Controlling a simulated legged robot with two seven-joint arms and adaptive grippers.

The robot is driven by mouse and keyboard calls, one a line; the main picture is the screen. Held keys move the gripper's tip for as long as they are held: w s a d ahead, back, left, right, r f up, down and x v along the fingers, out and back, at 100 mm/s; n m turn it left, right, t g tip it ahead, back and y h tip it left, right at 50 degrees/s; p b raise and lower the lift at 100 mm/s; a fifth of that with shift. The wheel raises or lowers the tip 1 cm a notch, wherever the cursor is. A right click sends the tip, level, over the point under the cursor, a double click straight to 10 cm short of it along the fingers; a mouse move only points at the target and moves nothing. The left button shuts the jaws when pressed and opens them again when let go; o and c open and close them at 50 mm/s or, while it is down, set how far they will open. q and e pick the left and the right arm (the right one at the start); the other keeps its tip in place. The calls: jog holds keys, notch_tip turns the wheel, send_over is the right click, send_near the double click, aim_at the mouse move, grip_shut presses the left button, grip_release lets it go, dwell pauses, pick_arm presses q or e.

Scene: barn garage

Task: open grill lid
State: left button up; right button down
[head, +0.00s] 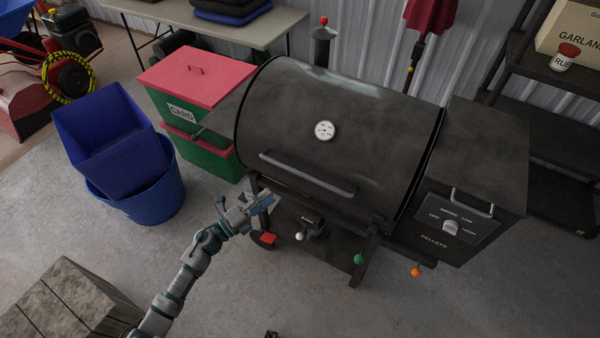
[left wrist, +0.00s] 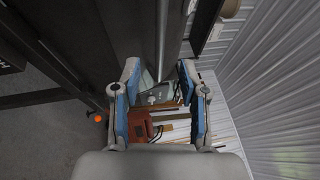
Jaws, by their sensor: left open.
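The grill (head: 345,110) is a black barrel smoker, and its curved lid (head: 370,130) is down. A round white gauge (head: 324,130) sits on the lid. A long metal handle (head: 300,173) runs along the lid's lower front. My left gripper (head: 268,200) is open and empty, in front of the grill's lower left, below the handle's left end and apart from it. In the left wrist view the open fingers (left wrist: 160,92) point toward a metal bar (left wrist: 162,45), probably the handle, which is beyond the tips. My right gripper is not in view.
A pellet hopper (head: 475,165) adjoins the grill's right side. Green bins with red lids (head: 195,75) and blue tubs (head: 120,150) stand to the left. A stone-like block (head: 70,300) is at the lower left. The concrete floor (head: 400,310) in front is mostly clear.

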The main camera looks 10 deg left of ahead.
aim_at(300, 173)
pick_arm(q)
jog(key=x, duration=1.3)
jog(key=shift+w, duration=0.3)
grip_shut()
